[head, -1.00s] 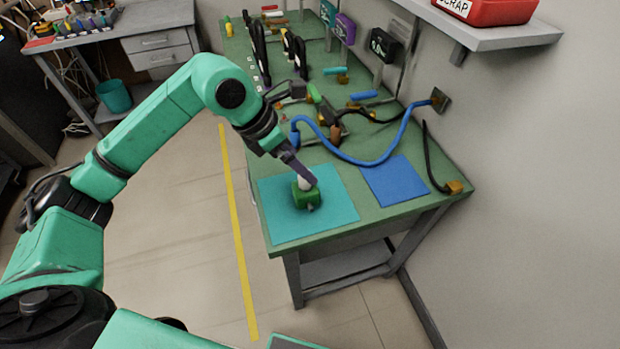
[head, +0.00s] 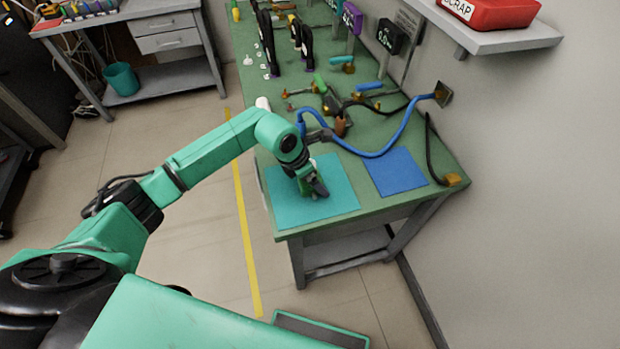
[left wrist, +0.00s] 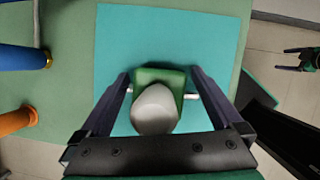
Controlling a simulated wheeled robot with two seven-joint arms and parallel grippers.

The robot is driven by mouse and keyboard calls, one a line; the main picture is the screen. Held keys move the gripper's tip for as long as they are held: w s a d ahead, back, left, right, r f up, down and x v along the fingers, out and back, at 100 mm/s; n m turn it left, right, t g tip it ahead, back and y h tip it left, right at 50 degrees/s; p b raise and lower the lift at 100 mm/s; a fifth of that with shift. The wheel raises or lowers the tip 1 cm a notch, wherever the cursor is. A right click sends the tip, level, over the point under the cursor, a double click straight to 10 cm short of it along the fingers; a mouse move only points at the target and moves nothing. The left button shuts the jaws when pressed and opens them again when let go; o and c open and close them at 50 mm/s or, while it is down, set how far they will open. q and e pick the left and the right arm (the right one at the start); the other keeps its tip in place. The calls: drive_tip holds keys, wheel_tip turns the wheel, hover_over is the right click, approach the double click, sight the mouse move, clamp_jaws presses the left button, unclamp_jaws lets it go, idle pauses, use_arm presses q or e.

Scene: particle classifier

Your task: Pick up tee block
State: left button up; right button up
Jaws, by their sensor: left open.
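The tee block is a green block with a rounded white top and light metal stubs on its sides. It stands on the teal mat (head: 335,205) on the bench. In the left wrist view the tee block (left wrist: 160,77) sits between the two fingers of my left gripper (left wrist: 160,80), which is open. A gap shows between the green body and each finger. In the head view my left gripper (head: 318,186) is low over the mat and hides most of the block. A small dark two-pronged shape in the left wrist view (left wrist: 298,58) looks like my right gripper.
A blue mat (head: 395,172) lies right of the teal mat. A blue hose (head: 375,153) loops behind both and shows at the left wrist view's edge. A black cable (head: 432,150) lies by the wall. Tools stand further back. A shelf with a red scrap bin (head: 490,10) overhangs at right.

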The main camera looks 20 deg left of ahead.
use_arm(q)
clamp_jaws()
drive_tip(key=shift+r, duration=0.1)
drive_tip(key=shift+r, duration=0.1)
